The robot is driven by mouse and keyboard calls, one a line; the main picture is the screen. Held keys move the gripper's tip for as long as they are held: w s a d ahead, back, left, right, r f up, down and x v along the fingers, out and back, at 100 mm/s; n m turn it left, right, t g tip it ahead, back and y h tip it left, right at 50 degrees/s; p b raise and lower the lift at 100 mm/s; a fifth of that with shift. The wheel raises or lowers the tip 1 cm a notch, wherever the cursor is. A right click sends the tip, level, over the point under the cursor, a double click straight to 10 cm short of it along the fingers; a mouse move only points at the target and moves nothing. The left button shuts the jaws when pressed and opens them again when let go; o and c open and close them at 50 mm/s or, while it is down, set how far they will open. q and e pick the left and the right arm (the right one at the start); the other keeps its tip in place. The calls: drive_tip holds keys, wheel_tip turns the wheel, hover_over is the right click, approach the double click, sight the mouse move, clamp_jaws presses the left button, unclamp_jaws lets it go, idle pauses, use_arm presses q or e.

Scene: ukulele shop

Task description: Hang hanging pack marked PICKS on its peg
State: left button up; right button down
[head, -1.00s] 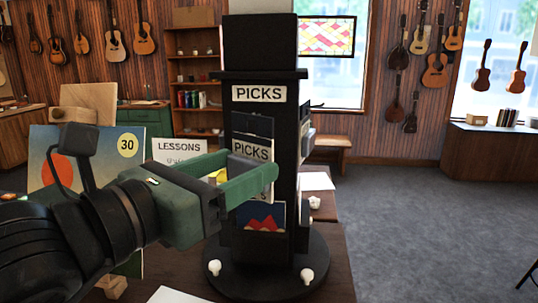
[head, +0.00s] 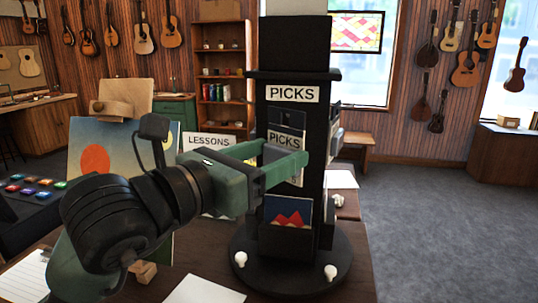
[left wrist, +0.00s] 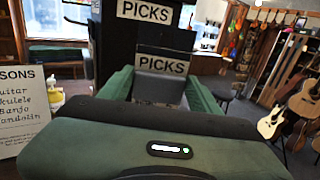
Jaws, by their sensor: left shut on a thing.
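The dark hanging pack marked PICKS (head: 287,120) is upright between the fingers of my left gripper (head: 286,158), in front of the black display stand (head: 292,62). The gripper is shut on it. In the left wrist view the pack (left wrist: 162,64) shows between the two green fingers, below the stand's white PICKS sign (left wrist: 145,11). The sign (head: 293,93) also shows above the pack in the head view. The peg is hidden, and I cannot tell whether the pack touches it. My right gripper is not in view.
A pack with a red mountain picture (head: 290,212) is lower on the same face of the stand. The stand's round base (head: 290,265) has white knobs and rests on a brown table. A LESSONS sign (head: 209,141) stands left of it, near a picture board (head: 92,150).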

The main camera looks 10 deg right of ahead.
sight(266, 156)
use_arm(q)
drive_tip(key=shift+w+d, duration=0.25)
drive_tip(key=shift+w, duration=0.25)
drive_tip(key=shift+w+d+p, duration=0.25)
drive_tip(key=shift+w+p, duration=0.15)
drive_tip(key=shift+w, duration=0.3)
drive_tip(key=shift+w+d+f, duration=0.2)
drive_tip(key=shift+w+d, duration=0.1)
drive_tip(key=shift+w, duration=0.4)
drive_tip(key=shift+w+d+f+b, duration=0.1)
drive_tip(key=shift+w+f+b, duration=0.05)
drive_tip(key=shift+f+b, duration=0.15)
drive_tip(key=shift+w+f+b, duration=0.1)
drive_tip(key=shift+b, duration=0.4)
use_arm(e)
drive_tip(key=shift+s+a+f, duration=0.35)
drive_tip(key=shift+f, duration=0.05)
